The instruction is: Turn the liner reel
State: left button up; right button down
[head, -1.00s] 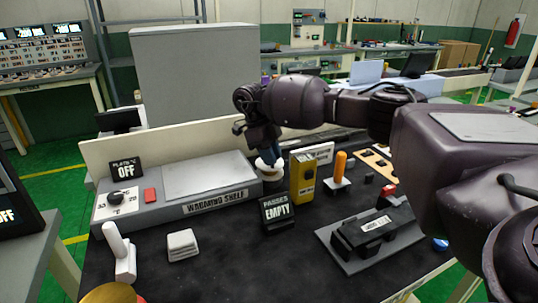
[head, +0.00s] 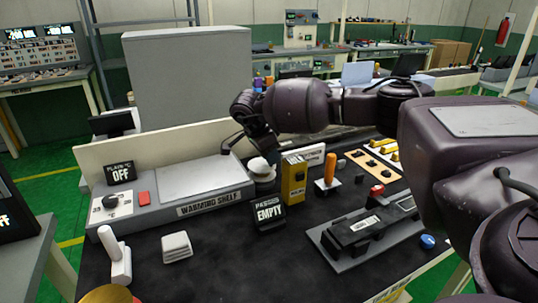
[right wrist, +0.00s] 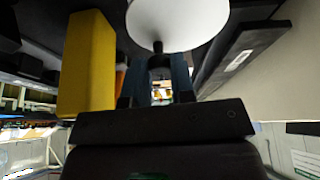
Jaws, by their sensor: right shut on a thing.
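The liner reel (head: 262,168) is a white round disc on a post, at the right end of the warming shelf in the head view. My right gripper (head: 264,152) is right at it, and its fingers are mostly hidden there. In the right wrist view the white disc (right wrist: 178,22) fills the top middle. The fingers of my right gripper (right wrist: 158,78) are shut on a small dark knob (right wrist: 158,58) in front of the disc. My left gripper is out of view.
A yellow box (head: 294,180) stands close right of the reel; it also shows in the right wrist view (right wrist: 90,65). The warming shelf (head: 205,205) is on the left. A PASSES EMPTY sign (head: 268,213) stands in front.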

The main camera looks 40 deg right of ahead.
jog(key=n+t, duration=0.1)
jog(key=n, duration=0.3)
jog(key=shift+w+d+f+n+t, duration=0.1)
jog(key=shift+w+d+n+t, duration=0.1)
jog(key=shift+d+n+t, duration=0.15)
jog(key=n, duration=0.1)
jog(key=n+t, duration=0.1)
jog(key=n, duration=0.1)
jog(key=shift+w+d+n+y+p, duration=0.25)
jog(key=shift+w+n+y+p, duration=0.05)
jog(key=shift+w+n+y, duration=0.1)
jog(key=n, duration=0.2)
jog(key=w+n+t+y, duration=0.1)
jog(key=n, duration=0.1)
jog(key=shift+f+t, duration=0.1)
jog(key=shift+t, duration=0.15)
jog(key=shift+w+n+t+y+b, duration=0.15)
jog(key=shift+n+y+b, duration=0.15)
jog(key=shift+n, duration=0.55)
jog(key=shift+w+n+t+y+b, duration=0.2)
jog(key=shift+n+y, duration=0.1)
jog(key=shift+n, duration=0.5)
jog(key=c, duration=1)
grip_release()
